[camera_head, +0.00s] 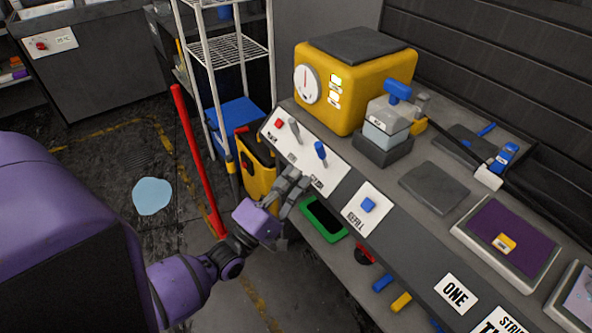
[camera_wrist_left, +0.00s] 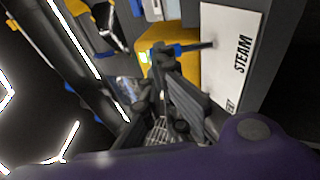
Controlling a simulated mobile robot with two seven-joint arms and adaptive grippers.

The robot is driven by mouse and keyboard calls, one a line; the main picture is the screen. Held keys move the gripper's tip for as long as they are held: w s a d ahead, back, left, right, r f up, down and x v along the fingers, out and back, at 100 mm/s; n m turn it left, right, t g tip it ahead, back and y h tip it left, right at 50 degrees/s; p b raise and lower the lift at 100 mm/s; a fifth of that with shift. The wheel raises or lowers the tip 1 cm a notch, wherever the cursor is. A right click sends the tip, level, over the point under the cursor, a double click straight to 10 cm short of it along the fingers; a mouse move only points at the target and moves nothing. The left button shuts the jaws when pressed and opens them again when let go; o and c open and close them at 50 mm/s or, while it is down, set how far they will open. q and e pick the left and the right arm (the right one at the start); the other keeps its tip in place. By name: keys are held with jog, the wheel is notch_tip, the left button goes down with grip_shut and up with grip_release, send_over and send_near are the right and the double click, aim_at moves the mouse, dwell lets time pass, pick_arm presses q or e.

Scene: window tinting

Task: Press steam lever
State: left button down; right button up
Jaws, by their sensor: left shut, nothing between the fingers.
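The steam lever (camera_head: 320,151), with a blue handle, stands out from a white label panel (camera_head: 300,157) on the sloped front of the bench. In the left wrist view the blue lever (camera_wrist_left: 187,49) shows beside the white panel with the word STEAM (camera_wrist_left: 240,55). My left gripper (camera_head: 292,182) is shut and empty, just in front of and below the lever in the head view. In the wrist view its fingers (camera_wrist_left: 165,75) are near the lever; I cannot tell whether they touch it. My right gripper is not in view.
A blue refill button (camera_head: 368,205) is to the right. A yellow machine (camera_head: 350,85) and a grey steamer unit (camera_head: 387,125) stand on the bench. A red pole (camera_head: 197,160) and shelf rack stand at left.

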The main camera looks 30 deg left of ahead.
pick_arm(q)
jog(key=b+v, duration=0.1)
jog(key=v, duration=0.6)
jog(key=shift+s+f+b, duration=0.2)
jog(key=shift+s+b, duration=0.1)
jog(key=shift+s, duration=0.05)
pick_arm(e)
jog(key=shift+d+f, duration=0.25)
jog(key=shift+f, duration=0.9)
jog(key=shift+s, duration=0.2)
